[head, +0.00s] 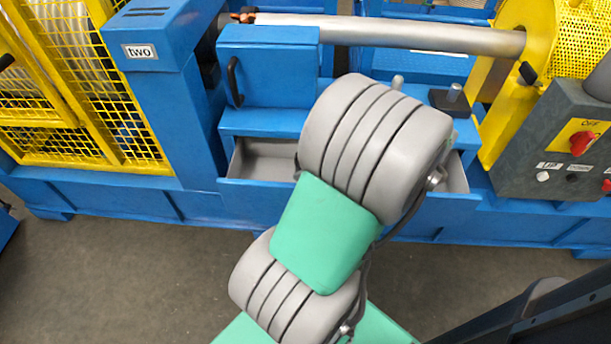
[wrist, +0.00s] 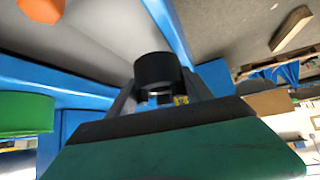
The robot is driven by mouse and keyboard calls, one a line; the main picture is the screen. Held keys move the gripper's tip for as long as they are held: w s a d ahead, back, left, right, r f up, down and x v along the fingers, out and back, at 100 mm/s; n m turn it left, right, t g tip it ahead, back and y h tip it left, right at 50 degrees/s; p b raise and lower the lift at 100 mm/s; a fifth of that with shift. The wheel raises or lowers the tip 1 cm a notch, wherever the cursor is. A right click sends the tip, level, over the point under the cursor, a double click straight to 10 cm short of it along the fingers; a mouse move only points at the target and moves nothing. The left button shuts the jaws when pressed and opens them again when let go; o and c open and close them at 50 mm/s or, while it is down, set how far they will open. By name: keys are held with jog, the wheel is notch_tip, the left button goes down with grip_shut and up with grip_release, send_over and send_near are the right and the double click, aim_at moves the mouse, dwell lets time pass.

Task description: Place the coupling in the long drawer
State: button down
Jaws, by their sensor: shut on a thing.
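The coupling looks to be the black cylinder (wrist: 158,70) in the wrist view. My gripper (wrist: 160,95) is shut on it, with a finger on either side. The long drawer (head: 262,160) is pulled open below the blue bench in the head view; my arm covers its middle, and its grey inside shows at both ends. In the wrist view, the drawer's grey inside (wrist: 100,35) lies beyond and left of the coupling, with its blue wall behind the coupling. I cannot tell the coupling's height over the drawer. The head view hides my gripper and the coupling behind my arm.
An orange thing (wrist: 42,9) is in the grey area at the wrist view's upper left. A green round thing (wrist: 25,113) is at the left. A metal shaft (head: 400,35) runs above the bench. A grey control box (head: 555,140) stands at the right.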

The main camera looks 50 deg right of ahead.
jog(key=shift+w+d+f+b, duration=0.25)
jog(key=shift+w+f+b, duration=0.4)
jog(key=shift+w+f, duration=1.05)
jog(key=shift+w+d+f+b, duration=0.3)
jog(key=shift+w+f+b, duration=0.4)
jog(key=shift+w+f, duration=1.05)
jog(key=shift+w+d+f+b, duration=0.25)
jog(key=shift+w+f+b, duration=0.4)
jog(key=shift+w+f, duration=1.05)
jog(key=shift+s+f, duration=0.35)
jog(key=shift+s, duration=0.05)
jog(key=shift+f+b, duration=0.35)
jog(key=shift+f, duration=0.05)
jog(key=shift+f, duration=0.2)
jog(key=shift+c, duration=2.1)
grip_release()
